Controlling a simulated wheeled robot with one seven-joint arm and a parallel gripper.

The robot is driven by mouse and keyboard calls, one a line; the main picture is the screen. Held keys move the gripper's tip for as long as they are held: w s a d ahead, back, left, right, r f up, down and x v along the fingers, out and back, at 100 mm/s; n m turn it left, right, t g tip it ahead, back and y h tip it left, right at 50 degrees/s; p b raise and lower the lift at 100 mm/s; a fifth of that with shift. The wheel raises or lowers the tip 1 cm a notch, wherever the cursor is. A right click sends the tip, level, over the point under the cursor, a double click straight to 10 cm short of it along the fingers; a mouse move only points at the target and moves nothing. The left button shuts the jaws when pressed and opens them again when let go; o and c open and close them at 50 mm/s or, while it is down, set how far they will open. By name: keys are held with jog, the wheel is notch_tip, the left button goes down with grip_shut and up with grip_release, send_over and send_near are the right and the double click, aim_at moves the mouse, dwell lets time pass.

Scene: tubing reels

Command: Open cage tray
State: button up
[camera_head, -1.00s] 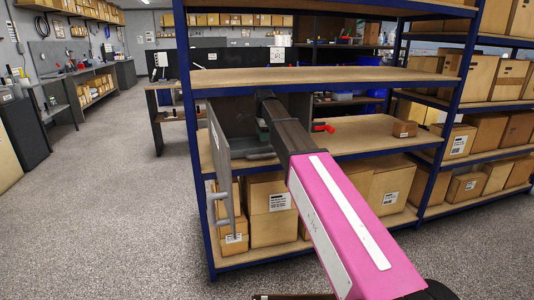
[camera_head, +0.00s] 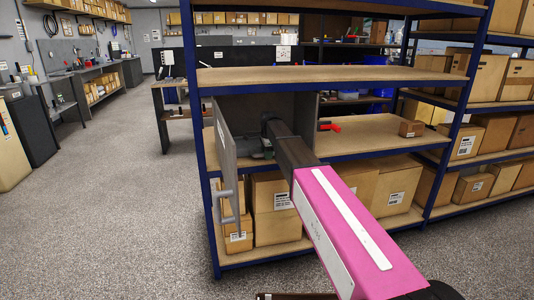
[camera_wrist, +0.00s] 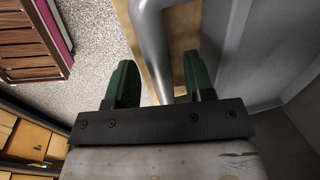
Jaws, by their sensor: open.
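The cage tray is a grey box (camera_head: 303,108) on the middle shelf, with a grey door panel (camera_head: 226,140) swung out at its left side. A grey bar handle (camera_head: 227,192) shows low on the panel. My gripper (camera_head: 262,145) is right of the panel, in front of the box opening, and its fingers are partly hidden by my arm. In the wrist view my gripper (camera_wrist: 160,82) is open, with green fingers apart. A thick grey bar (camera_wrist: 153,45) passes between them with gaps visible, beside a flat grey panel (camera_wrist: 232,45). I cannot tell whether the bar touches a finger.
Blue shelf posts (camera_head: 207,190) stand left and right of the box. Cardboard boxes (camera_head: 270,205) fill the shelf below. A small carton (camera_head: 411,128) and a red item (camera_head: 330,126) lie on the middle shelf. The floor (camera_head: 110,210) at left is clear.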

grip_shut()
jog(key=shift+s, duration=0.15)
jog(key=s+d, duration=0.2)
jog(key=s, duration=0.7)
jog(key=s+d, duration=0.3)
jog(key=s, duration=0.6)
jog(key=shift+d, duration=0.1)
grip_release()
